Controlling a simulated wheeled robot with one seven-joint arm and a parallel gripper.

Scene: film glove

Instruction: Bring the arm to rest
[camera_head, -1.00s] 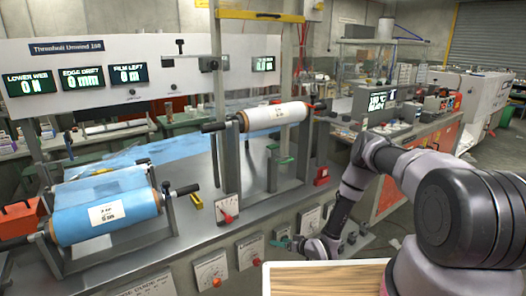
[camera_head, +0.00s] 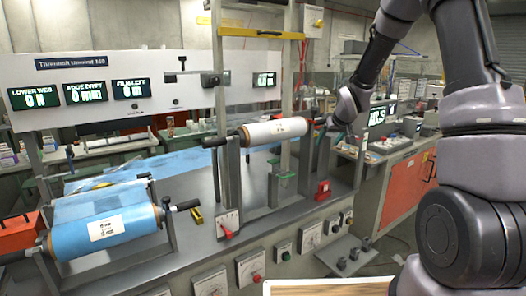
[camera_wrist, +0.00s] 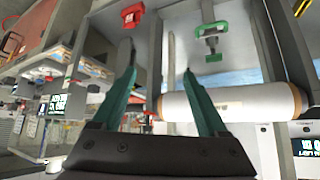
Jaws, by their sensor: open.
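My arm (camera_head: 470,105) rises at the right of the head view, bends over near the top edge and reaches down and left. My gripper (camera_head: 335,127) is near the right end of the white roll (camera_head: 272,132); whether it touches the roll is unclear there. In the wrist view my gripper (camera_wrist: 160,64) has its two green-sided fingers apart, with nothing held between them. The white roll (camera_wrist: 235,104) shows behind the right finger, which covers part of it.
A blue film roll (camera_head: 105,228) sits on the bench at left. Upright posts (camera_head: 229,185) hold the white roll. A red clamp (camera_head: 323,190) and a green clamp (camera_head: 284,176) are below it. An orange cabinet (camera_head: 408,190) stands behind at right.

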